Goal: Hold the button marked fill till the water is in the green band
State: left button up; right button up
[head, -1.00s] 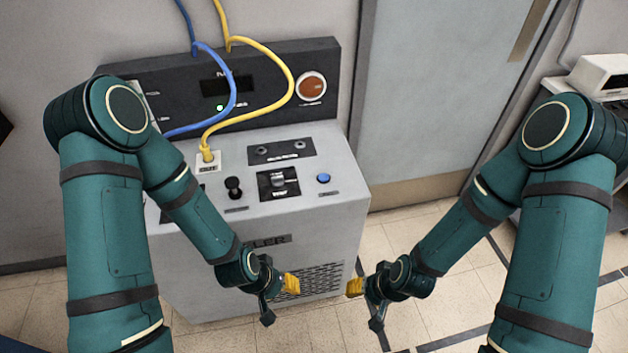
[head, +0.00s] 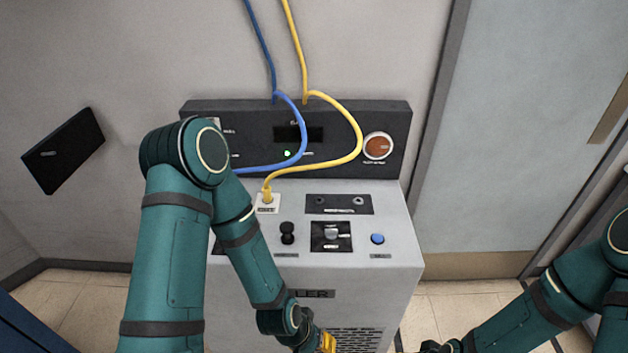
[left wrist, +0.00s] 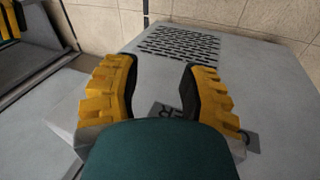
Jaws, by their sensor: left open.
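A grey console (head: 405,262) with a dark back panel (head: 395,115) stands before me. A blue round button (head: 377,239) is on its sloped top at the right, above a small label too small to read. No water or green band can be made out; my left arm covers the left of the panel. My left gripper (head: 327,343) is low in front of the console, below the button and apart from it. In the left wrist view its yellow fingers (left wrist: 160,92) are open and empty, facing the grille. Yellow fingers of my right gripper (left wrist: 10,20) show at that view's top left.
A black knob (head: 287,233), a switch plate (head: 331,236) and an orange-red round control (head: 378,146) are on the console. A blue cable (head: 303,130) and a yellow cable (head: 355,135) loop over it. A green light (head: 287,153) is lit. A door (head: 530,120) is at the right.

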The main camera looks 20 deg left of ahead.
dwell(0.5)
pick_arm(q)
grip_shut()
dwell(1.1)
